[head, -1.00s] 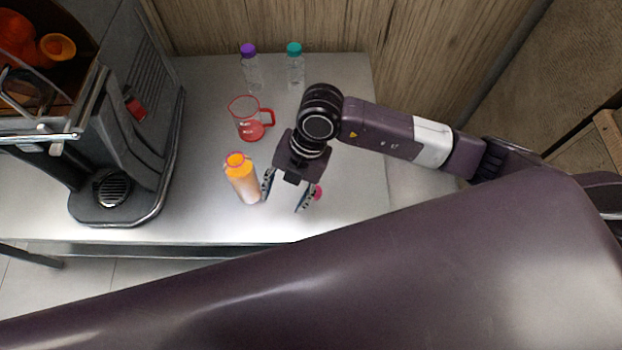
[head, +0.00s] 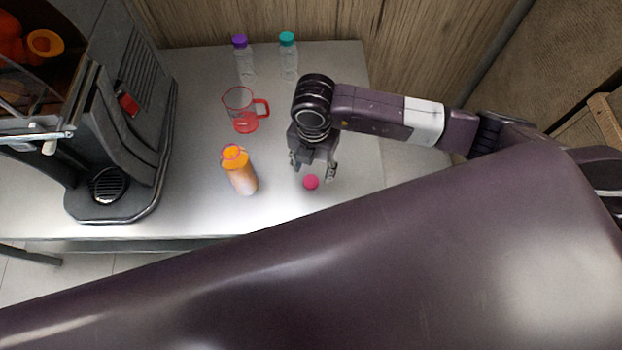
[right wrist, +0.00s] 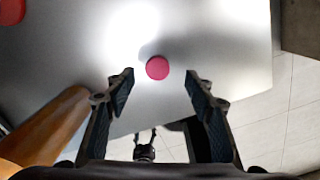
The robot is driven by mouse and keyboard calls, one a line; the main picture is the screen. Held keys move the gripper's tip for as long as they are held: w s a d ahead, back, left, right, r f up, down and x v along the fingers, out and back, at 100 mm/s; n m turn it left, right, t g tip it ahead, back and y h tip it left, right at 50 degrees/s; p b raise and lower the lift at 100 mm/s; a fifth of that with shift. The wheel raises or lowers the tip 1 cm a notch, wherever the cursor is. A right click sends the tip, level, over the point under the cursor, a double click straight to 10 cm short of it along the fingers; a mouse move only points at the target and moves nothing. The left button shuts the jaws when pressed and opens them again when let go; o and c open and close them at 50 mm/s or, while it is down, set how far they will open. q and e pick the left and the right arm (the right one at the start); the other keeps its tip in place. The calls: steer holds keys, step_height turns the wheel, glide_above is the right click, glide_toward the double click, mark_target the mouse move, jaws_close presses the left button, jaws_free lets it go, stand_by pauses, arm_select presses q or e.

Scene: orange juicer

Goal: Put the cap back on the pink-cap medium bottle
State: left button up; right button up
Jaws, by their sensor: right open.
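The pink cap (head: 311,182) lies on the table, right of the bottle. The bottle (head: 240,175), filled with orange liquid, stands uncapped in the head view. Its orange side also shows at the lower left of the right wrist view (right wrist: 42,128). My right gripper (head: 312,168) is open and empty, pointing down above the table beside the cap. In the right wrist view, the cap (right wrist: 157,67) appears between and just beyond the two spread fingertips (right wrist: 159,82). I see no contact with it.
A red-rimmed jug (head: 244,112) stands behind the bottle. A purple-capped bottle (head: 244,62) and a teal-capped bottle (head: 288,60) stand at the back. The juicer (head: 115,120) fills the left. The metal table (head: 345,75) is bare around the cap.

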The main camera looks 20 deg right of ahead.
mark_target(311, 181)
steer(key=f, duration=0.3)
steer(key=f+p, duration=0.1)
steer(key=f, duration=0.1)
steer(key=shift+a+f, duration=0.1)
steer(key=shift+a, duration=0.15)
steer(key=c, duration=0.8)
